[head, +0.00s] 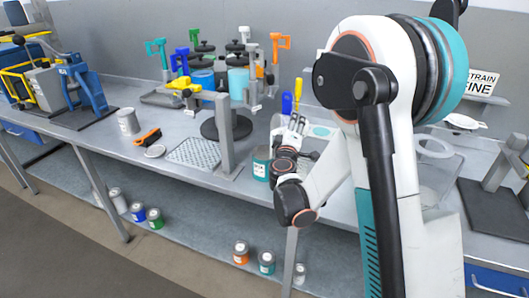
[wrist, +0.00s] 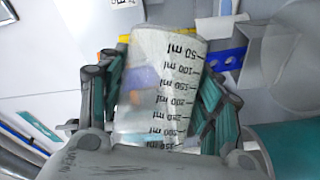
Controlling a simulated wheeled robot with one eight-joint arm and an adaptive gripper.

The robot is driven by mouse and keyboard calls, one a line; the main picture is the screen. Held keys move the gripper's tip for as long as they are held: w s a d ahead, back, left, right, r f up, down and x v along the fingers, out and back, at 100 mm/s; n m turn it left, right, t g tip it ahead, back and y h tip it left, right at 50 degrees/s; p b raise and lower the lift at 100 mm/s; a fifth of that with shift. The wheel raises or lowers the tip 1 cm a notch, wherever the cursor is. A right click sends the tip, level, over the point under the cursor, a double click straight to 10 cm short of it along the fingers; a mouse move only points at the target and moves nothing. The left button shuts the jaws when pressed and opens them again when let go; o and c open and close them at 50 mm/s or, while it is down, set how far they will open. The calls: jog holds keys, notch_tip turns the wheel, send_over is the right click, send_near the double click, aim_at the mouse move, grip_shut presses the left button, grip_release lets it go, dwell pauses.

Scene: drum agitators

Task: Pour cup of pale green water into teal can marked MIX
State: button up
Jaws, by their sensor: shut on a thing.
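My gripper (wrist: 160,95) is shut on a clear cup (wrist: 158,75) with black ml marks, its fingers on either side of it. The marks read upside down in the wrist view; the tint and level of the water are hard to tell. In the head view my gripper (head: 297,126) is above the bench, behind my forearm, and the cup is hard to make out there. A teal can (head: 261,165) with a white label stands at the bench's front edge, just left of my wrist. Its lettering is too small to read. A teal curved surface (wrist: 288,150) shows at lower right in the wrist view.
A grey post stand (head: 223,135) rises left of the can, beside a perforated tray (head: 194,152). Clamps and dark-lidded cans crowd the back of the bench. A grey can (head: 128,121) stands further left. Several cans sit on the lower shelf (head: 190,212).

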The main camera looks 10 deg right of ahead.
jog(key=shift+a+f+n+t+h+b, duration=0.25)
jog(key=shift+a+n+t+b, duration=0.25)
jog(key=shift+a+n+b, duration=0.5)
dwell(1.2)
jog(key=shift+f+n+t+b, duration=0.25)
jog(key=shift+n+b, duration=0.45)
jog(key=shift+b, duration=0.55)
dwell(0.4)
jog(key=shift+a+r+n+t, duration=0.1)
jog(key=shift+r+n+t, duration=0.1)
jog(key=shift+n+t, duration=0.15)
